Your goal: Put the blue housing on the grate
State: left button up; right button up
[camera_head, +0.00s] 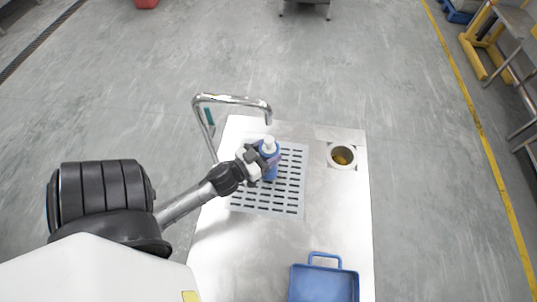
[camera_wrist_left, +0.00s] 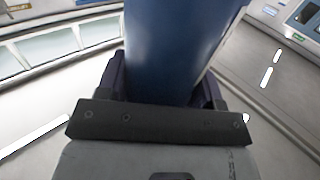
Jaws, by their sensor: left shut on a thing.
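The blue housing (camera_head: 270,172) is upright with a white top, in the head view. My left gripper (camera_head: 264,160) is shut on it. In the left wrist view the blue body (camera_wrist_left: 180,50) fills the space between the dark fingers of my left gripper (camera_wrist_left: 160,88). The grate (camera_head: 290,205) is a grey slotted panel set in the metal table. The housing is over the grate's upper part; I cannot tell whether its bottom touches the slots. My right gripper is not in view.
A chrome faucet (camera_head: 232,98) arches behind the gripper. A round brass-coloured opening (camera_head: 342,157) lies right of the grate on the metal table (camera_head: 335,220). A blue tray (camera_head: 324,268) with a handle sits at the front right. The table between grate and tray is clear.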

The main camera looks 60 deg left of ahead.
pick_arm(q)
jog(key=shift+f, duration=0.65)
jog(key=shift+f, duration=0.2)
jog(key=o, duration=1.3)
jog(key=shift+o, duration=0.2)
